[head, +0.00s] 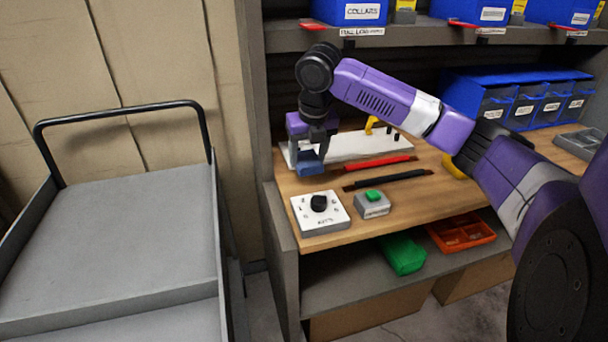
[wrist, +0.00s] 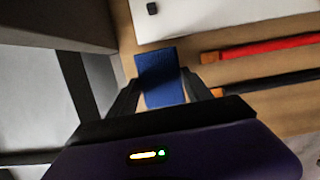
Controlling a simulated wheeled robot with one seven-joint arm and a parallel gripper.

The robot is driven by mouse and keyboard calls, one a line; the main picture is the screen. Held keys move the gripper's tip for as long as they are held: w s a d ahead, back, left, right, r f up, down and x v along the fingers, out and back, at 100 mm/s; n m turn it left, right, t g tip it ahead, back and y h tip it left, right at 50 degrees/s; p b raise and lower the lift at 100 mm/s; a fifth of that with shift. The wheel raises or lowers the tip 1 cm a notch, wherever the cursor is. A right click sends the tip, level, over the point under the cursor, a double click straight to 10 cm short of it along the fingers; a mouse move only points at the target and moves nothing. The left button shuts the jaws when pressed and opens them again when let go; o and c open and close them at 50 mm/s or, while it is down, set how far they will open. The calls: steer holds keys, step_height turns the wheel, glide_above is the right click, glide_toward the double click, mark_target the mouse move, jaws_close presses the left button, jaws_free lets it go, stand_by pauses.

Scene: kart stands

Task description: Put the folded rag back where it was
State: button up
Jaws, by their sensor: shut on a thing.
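The folded rag (head: 308,163) is a small blue block-like cloth. It is between the fingers of my gripper (head: 315,150), at the left end of the wooden bench top (head: 425,200). In the wrist view the blue rag (wrist: 161,78) shows between the two dark fingers (wrist: 162,98) of my gripper, which is shut on it. The rag is near the front left corner of a white board (head: 360,147). I cannot tell whether the rag touches the bench.
A white dial box (head: 334,220) and a grey box with a green button (head: 371,205) stand in front. Red (head: 380,163) and black (head: 388,180) bars lie right of the rag. A grey cart (head: 110,230) stands left. Blue bins (head: 515,100) sit behind.

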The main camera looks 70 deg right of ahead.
mark_target(308, 184)
steer(key=shift+s+f, duration=0.1)
steer(key=shift+f, duration=2.5)
steer(key=shift+f, duration=0.15)
steer(key=o, duration=1.6)
steer(key=v, duration=1.2)
steer(key=shift+r, duration=0.2)
